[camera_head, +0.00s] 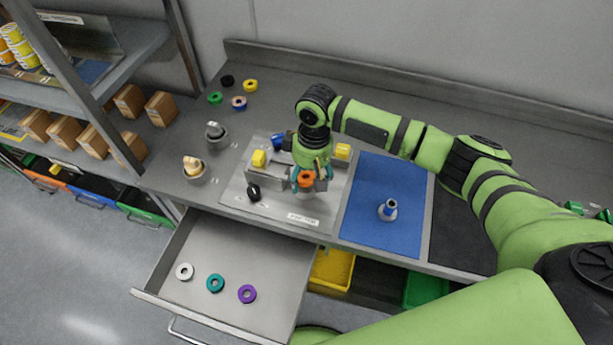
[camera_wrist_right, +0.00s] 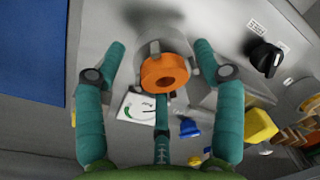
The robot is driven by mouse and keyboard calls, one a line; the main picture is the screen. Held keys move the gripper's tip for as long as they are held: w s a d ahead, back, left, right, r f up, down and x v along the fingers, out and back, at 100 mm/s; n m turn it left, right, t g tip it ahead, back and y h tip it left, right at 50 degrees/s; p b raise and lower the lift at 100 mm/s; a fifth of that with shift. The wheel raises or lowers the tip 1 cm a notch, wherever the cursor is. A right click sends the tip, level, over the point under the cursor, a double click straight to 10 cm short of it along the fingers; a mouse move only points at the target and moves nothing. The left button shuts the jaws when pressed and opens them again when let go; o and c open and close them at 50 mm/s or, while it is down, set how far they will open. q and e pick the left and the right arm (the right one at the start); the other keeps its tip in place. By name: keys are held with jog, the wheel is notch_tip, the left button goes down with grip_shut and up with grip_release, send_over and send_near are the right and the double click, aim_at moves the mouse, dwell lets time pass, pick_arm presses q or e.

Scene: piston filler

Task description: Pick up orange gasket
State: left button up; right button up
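The orange gasket (camera_head: 306,179) is a thick ring on the front of the machine on the grey plate (camera_head: 235,197). In the right wrist view the orange gasket (camera_wrist_right: 165,74) sits at a round grey fitting (camera_wrist_right: 160,49) with short prongs around it. My right gripper (camera_head: 309,176) is at the gasket. In the wrist view its teal fingers are spread, one on each side of the gasket and a third below it. The side fingers stand apart from the gasket; whether the third touches it I cannot tell. My left gripper is out of view.
An open drawer (camera_head: 200,250) holds white, teal and purple rings. A blue mat (camera_head: 385,180) right of the plate carries a small nozzle-like part (camera_head: 388,209). A black knob (camera_head: 254,193) and yellow parts are near the gripper. Several loose rings lie at the back left.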

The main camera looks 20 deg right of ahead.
jog(key=c, duration=0.5)
jog(key=shift+f, duration=0.1)
jog(key=shift+c, duration=1)
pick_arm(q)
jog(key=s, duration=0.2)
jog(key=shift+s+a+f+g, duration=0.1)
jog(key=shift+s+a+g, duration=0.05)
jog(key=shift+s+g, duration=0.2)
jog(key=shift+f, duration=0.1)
